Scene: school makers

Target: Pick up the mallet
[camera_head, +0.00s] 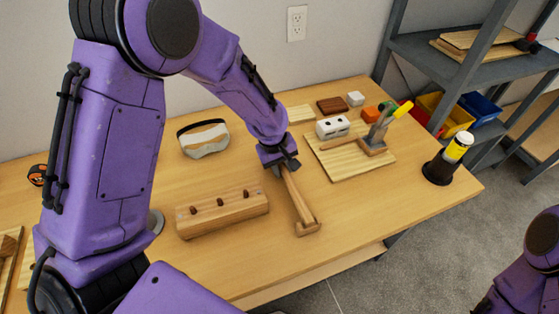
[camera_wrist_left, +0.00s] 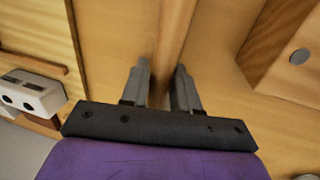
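The mallet is wooden. Its long handle (camera_head: 297,194) slants down to a small block head (camera_head: 308,228) near the table's front edge. My left gripper (camera_head: 279,165) is at the handle's far end. In the left wrist view my two grey fingertips (camera_wrist_left: 161,68) stand on either side of the wooden handle (camera_wrist_left: 176,28), which fills the narrow gap between them. The mallet's head is outside the wrist view. The head view shows no clear gap between the mallet and the tabletop. My right gripper is out of view; only a purple part of my right arm shows at lower right.
A wooden block (camera_head: 222,211) with dark pegs lies left of the mallet. Safety goggles (camera_head: 203,138) lie behind it. A board (camera_head: 345,171) with tools and a white dotted block (camera_head: 333,127) are to the right. A black holder (camera_head: 437,171) stands near the right edge.

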